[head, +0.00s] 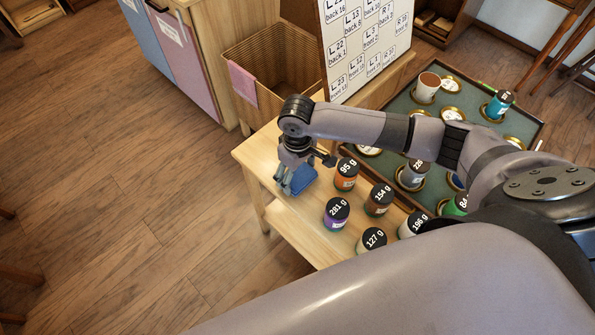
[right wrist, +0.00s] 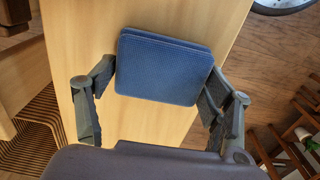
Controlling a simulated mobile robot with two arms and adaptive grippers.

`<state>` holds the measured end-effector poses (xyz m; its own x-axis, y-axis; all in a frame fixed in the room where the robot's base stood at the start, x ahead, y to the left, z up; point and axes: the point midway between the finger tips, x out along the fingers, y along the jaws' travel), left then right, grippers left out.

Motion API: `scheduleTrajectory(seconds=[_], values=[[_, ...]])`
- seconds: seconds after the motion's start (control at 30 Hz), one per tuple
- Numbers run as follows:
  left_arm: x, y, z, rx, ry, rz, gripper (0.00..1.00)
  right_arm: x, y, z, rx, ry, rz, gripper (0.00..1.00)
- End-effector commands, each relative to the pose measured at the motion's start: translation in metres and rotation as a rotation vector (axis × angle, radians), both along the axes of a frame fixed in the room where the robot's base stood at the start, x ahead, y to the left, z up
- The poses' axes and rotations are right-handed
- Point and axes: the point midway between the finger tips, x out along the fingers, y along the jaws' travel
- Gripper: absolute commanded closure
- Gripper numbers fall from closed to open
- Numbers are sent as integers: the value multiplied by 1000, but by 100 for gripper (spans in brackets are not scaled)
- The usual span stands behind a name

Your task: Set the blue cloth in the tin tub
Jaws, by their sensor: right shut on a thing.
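The blue cloth (head: 301,181) is a folded, flat rectangular pad at the left end of the light wooden table (head: 258,156). My right gripper (head: 287,184) points down over it. In the right wrist view the cloth (right wrist: 163,68) lies between the two fingers of the right gripper (right wrist: 162,80), which are shut on its two short sides. I cannot tell whether the cloth is clear of the tabletop. My left gripper is not in view. I see no tin tub that I can make out for certain.
Labelled jars, such as an orange one (head: 345,178) and a purple one (head: 336,214), stand right of the cloth. A dark tray (head: 530,125) holds more jars and round lids. A wicker basket (head: 270,70) with a pink cloth (head: 242,82) stands behind. The floor at left is clear.

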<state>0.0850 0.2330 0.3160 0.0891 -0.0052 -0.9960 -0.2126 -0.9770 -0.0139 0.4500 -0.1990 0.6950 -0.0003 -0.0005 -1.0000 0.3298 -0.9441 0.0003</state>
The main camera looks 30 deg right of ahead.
Motion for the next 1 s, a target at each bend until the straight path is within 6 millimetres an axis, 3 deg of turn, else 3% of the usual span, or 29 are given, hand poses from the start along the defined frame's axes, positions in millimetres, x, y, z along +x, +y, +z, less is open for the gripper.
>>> scheduleTrajectory(seconds=[0.13, 0.17, 0.43, 0.83, 1.0], values=[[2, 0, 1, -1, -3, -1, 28, 0, 0, -2, 1, 1, -1, 57], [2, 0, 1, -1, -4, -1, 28, 0, 0, -3, 1, 1, -1, 25], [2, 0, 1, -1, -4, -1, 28, 0, 0, -2, 1, 0, 0, 7], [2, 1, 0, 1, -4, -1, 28, 1, 0, 0, -1, -1, 0, 6], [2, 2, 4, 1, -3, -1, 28, 1, 0, 24, 2, -3, 1, 6]])
